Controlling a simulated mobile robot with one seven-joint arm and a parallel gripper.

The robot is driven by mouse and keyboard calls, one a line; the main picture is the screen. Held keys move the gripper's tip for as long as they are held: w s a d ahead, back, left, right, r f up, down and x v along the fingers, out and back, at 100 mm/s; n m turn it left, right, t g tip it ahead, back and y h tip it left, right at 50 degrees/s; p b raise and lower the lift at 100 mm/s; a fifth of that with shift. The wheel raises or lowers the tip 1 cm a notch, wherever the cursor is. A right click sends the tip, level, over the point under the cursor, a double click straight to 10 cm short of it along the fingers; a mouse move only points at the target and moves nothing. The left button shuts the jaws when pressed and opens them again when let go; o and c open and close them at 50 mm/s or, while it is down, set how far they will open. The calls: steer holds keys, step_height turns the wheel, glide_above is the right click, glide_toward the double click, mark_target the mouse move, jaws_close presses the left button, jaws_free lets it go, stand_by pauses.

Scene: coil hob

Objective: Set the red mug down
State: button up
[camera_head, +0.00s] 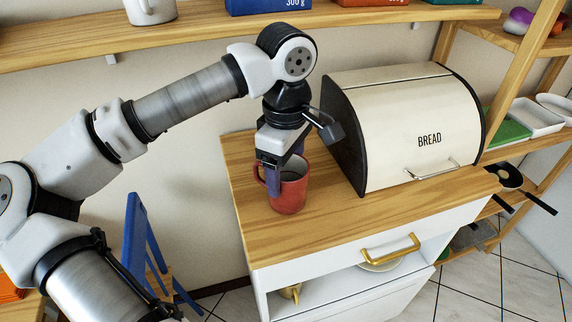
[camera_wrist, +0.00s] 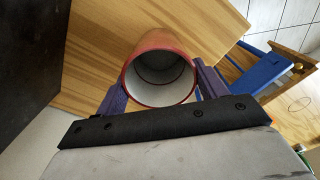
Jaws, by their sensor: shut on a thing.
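The red mug (camera_head: 290,192) has a pale inside and is upright at the wooden top of the white cabinet (camera_head: 250,222), left of the bread box. My gripper (camera_head: 283,172) points down from above, with its purple fingers at the mug's rim. In the wrist view, the mug (camera_wrist: 160,72) sits between the two fingers of my gripper (camera_wrist: 160,88), and its open mouth faces the camera. The gripper is shut on the mug. I cannot tell whether the mug's base touches the wood. The handle shows on the mug's left in the head view.
A cream bread box (camera_head: 405,125) with black ends stands close to the right of the mug. The worktop in front of the mug is clear. A wooden shelf (camera_head: 200,42) with a white mug (camera_head: 150,12) runs above. A blue folding frame (camera_head: 140,240) stands lower left.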

steer(key=shift+f, duration=0.2)
steer(key=o, duration=1.5)
steer(key=shift+c, duration=0.2)
steer(key=shift+r, duration=0.15)
step_height(320, 180, up, 12)
steer(key=b, duration=0.1)
